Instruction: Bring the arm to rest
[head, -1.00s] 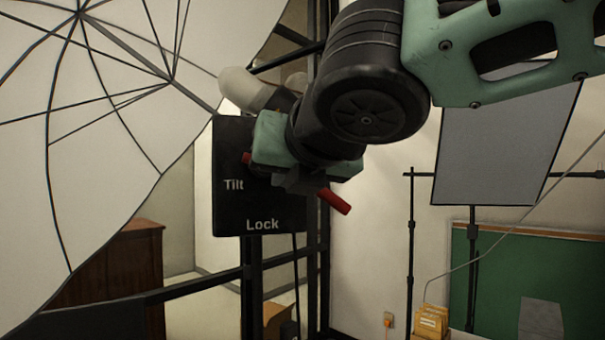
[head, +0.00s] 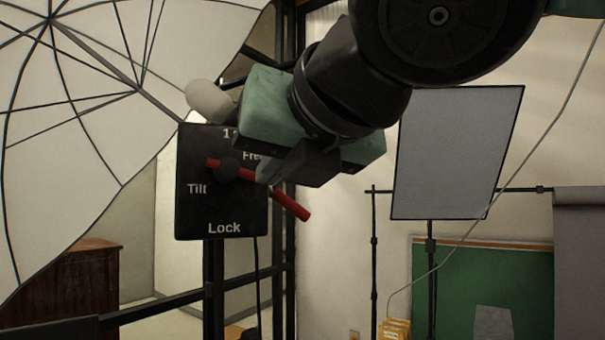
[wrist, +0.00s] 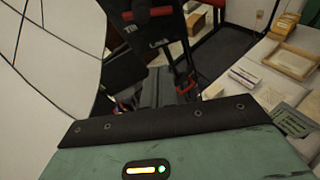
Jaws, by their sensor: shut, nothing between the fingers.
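My gripper (head: 268,172) is at the upper middle of the head view, reaching left and down from my arm. Its dark fingers are shut and empty. They overlap the right side of a black panel (head: 195,215) with white words: Tilt, Lock and a partly covered one starting "Fre". A red lever (head: 290,204) crosses the panel at a slant, with its middle partly hidden behind the fingers. Whether the fingers touch it cannot be told. In the wrist view the panel (wrist: 137,42) and the red lever (wrist: 150,13) show at the top.
A white umbrella (head: 60,130) fills the left side, close to the panel. Dark metal posts (head: 290,120) stand behind the panel. A grey reflector board (head: 455,150) hangs at right on a stand. The wrist view shows a pale table (wrist: 225,115) with boxes and a wooden tray (wrist: 288,60).

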